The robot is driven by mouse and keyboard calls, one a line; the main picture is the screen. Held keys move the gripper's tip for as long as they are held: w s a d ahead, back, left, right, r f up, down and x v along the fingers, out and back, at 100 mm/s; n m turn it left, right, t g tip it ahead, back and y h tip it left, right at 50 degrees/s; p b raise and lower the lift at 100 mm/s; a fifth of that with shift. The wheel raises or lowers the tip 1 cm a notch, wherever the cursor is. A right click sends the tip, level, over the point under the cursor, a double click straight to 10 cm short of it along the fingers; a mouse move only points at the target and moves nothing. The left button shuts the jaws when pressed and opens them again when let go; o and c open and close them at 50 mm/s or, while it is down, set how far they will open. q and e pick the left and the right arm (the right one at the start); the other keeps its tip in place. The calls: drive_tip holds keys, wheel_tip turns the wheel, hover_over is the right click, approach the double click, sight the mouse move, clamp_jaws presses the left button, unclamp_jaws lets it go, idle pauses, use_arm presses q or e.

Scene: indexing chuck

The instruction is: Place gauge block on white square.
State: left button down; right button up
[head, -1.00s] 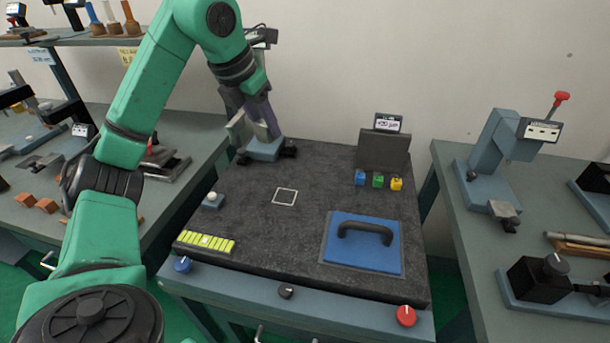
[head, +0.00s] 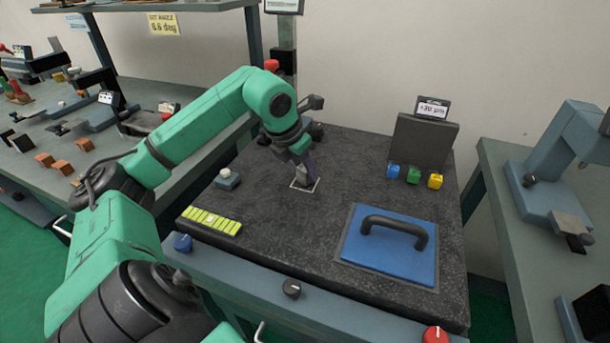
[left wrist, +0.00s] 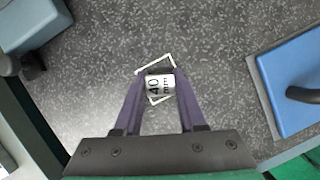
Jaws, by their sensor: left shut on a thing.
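The gauge block (left wrist: 160,84) is a pale block marked "40 mm" in the left wrist view. My left gripper (left wrist: 156,88) is shut on it, with a purple finger on either side. The white square (left wrist: 139,72) is an outline on the dark speckled plate, and the block appears over it, inside the outline. In the head view the left gripper (head: 304,177) points down at the white square (head: 314,187), and the block is mostly hidden there. I cannot tell whether the block touches the plate. My right gripper is not in view.
A blue panel with a black handle (head: 390,258) lies right on the plate (head: 280,235). Small blue, green and yellow blocks (head: 414,175) stand before a dark upright with a display. A yellow-green strip (head: 211,221) and a white-topped button (head: 227,178) are at left.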

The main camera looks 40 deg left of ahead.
use_arm(q)
drive_tip(key=shift+w+f, duration=0.15)
drive_tip(key=shift+f, duration=0.1)
drive_tip(key=shift+c, duration=2.4)
unclamp_jaws()
drive_tip(key=v, duration=1.2)
drive_tip(key=shift+p, duration=0.4)
drive_tip(key=shift+r, duration=0.1)
